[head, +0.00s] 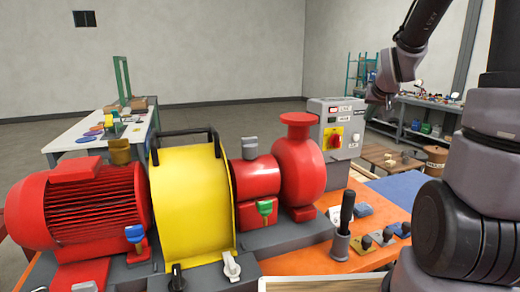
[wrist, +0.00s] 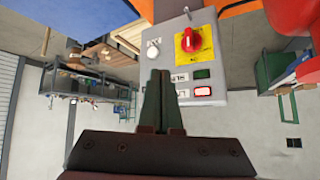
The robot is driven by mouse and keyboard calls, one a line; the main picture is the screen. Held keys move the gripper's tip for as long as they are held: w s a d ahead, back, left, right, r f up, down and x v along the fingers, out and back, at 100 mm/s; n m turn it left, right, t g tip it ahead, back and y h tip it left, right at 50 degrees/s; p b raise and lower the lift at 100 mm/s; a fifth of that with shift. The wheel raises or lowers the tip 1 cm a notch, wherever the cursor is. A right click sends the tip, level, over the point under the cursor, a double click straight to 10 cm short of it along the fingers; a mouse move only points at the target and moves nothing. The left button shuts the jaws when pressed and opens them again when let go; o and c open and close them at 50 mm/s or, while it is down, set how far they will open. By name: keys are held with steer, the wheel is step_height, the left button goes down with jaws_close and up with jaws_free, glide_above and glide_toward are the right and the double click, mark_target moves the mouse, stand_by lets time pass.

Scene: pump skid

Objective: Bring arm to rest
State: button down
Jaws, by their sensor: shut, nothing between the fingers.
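My arm rises at the right of the head view, bends over at the top and comes down in front of the back wall. My gripper (wrist: 163,100) is shut and empty; its two dark fingers lie together in the wrist view. It points toward the grey control box (wrist: 208,60), which appears upside down there, with a red rotary switch (wrist: 187,41) on a yellow plate. The fingertips overlap the box in the picture; I cannot tell the gap. In the head view the control box (head: 313,112) stands behind the pump, left of my arm's end.
A red motor (head: 85,210), yellow coupling guard (head: 190,195) and red pump (head: 300,172) fill the front left. A black upright handle (head: 347,210) stands on the orange skid (head: 375,230) near my arm. A workbench (head: 425,110) is behind; open floor lies behind the skid.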

steer(key=s+a+r+y, duration=0.1)
steer(key=s+a+r, duration=0.2)
steer(key=s, duration=0.5)
steer(key=s+a+r+m+g+y, duration=0.1)
steer(key=s+a+r, duration=0.2)
steer(key=s, duration=0.6)
steer(key=s+a+r+g+y, duration=0.1)
steer(key=s+a+r, duration=0.2)
steer(key=s, duration=0.5)
steer(key=shift+s+a+r, duration=0.15)
steer(key=shift+s+a, duration=0.1)
steer(key=shift+a, duration=0.65)
